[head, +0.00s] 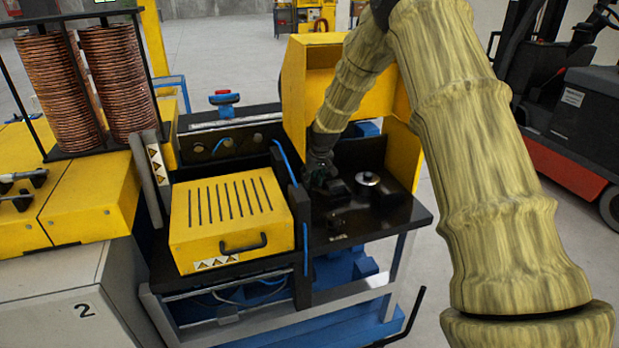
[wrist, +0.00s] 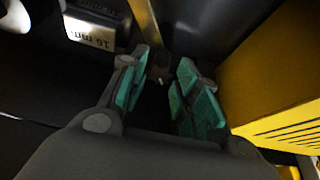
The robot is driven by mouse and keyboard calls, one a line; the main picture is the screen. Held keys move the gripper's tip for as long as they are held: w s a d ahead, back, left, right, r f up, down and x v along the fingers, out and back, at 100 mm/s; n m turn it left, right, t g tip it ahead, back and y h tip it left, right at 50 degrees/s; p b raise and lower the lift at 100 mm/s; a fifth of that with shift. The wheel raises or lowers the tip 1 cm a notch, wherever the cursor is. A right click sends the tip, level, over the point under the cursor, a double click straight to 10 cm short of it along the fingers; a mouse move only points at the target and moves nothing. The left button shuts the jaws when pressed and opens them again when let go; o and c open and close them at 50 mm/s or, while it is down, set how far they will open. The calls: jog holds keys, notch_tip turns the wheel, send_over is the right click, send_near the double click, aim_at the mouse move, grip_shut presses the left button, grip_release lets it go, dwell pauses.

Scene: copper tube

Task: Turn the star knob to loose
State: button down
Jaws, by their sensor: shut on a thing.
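My gripper (head: 322,178) reaches down over the black bench at the right part of the machine. The wrist view shows its two green-padded fingers (wrist: 163,72) on either side of a dark thing, which I take for the star knob (wrist: 159,75). The fingers are closed on it with a dark gap between the pads. The knob is hard to make out against the dark surface, and its points cannot be told. In the head view my gripper hides it.
A round metal part (head: 367,180) stands right of my gripper. A block marked 16 mm (wrist: 92,30) lies close by. A yellow slotted cover (head: 230,215) is on the left, and a yellow guard (head: 402,155) borders the right and back. The bench front (head: 385,225) is mostly clear.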

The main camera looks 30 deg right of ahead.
jog(key=shift+s+a+f, duration=0.2)
jog(key=shift+f, duration=0.45)
jog(key=c, duration=1.4)
grip_release()
jog(key=o, duration=0.3)
jog(key=shift+w+f, duration=0.15)
jog(key=shift+o, duration=0.5)
jog(key=shift+w+d+f, duration=0.15)
jog(key=shift+w+f, duration=0.25)
jog(key=shift+w, duration=0.05)
jog(key=shift+s+d+r, duration=0.1)
jog(key=shift+s+r, duration=0.15)
jog(key=shift+r, duration=0.25)
jog(key=shift+w, duration=0.15)
jog(key=shift+r, duration=0.1)
